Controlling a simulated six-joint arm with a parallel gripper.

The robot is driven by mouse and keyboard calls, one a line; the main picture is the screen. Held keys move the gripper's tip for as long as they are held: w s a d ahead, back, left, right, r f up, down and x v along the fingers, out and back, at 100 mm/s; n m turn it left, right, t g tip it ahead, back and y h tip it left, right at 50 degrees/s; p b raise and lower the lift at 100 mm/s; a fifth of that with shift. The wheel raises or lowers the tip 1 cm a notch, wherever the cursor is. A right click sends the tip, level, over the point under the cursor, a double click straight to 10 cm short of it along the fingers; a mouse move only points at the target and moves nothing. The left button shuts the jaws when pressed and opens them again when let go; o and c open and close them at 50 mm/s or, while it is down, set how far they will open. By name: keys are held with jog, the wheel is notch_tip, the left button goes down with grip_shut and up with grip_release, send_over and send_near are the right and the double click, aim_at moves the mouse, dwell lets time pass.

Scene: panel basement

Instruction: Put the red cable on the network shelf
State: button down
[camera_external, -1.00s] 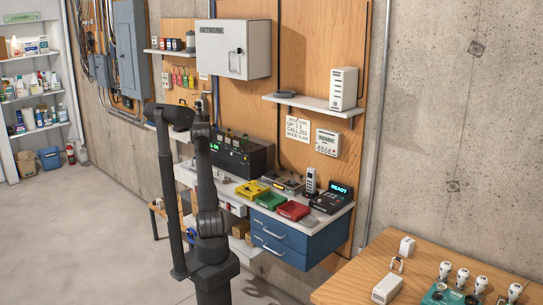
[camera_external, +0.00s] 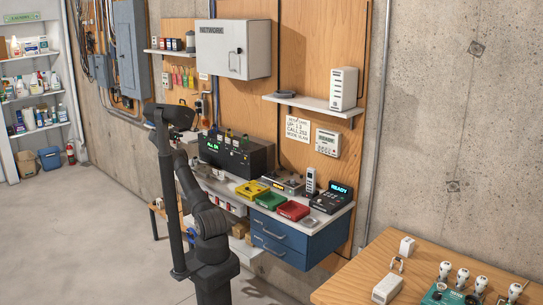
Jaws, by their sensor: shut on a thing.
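The shelf (camera_external: 312,104) on the right of the wooden wall panel holds a white upright unit (camera_external: 343,88) and a small dark flat device (camera_external: 285,94). A white cabinet (camera_external: 222,48) marked NETWORK hangs to the left of the shelf and higher up. My dark arm stands in front of the left part of the workbench. I cannot make out my gripper's fingers; my own arm parts cover that area. I cannot pick out the red cable. A red box-shaped device (camera_external: 293,210) lies on the bench.
The bench top also carries a dark unit with a green display (camera_external: 215,146), a yellow device (camera_external: 252,189), a green one (camera_external: 271,200) and a dark phone-like unit (camera_external: 331,196). A wooden table (camera_external: 345,285) stands front right. The wall above the shelf is clear.

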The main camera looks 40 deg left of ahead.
jog(key=d+m+h, duration=0.1)
jog(key=w+d+f+m+h, duration=0.2)
jog(key=d, duration=0.1)
jog(key=shift+w+h, duration=0.1)
jog(key=shift+h, duration=0.3)
notch_tip(320, 180, down, 10)
dwell(0.3)
jog(key=shift+f, duration=0.15)
jog(key=c, duration=1.4)
grip_release()
jog(key=shift+a, duration=0.1)
jog(key=v, duration=1.2)
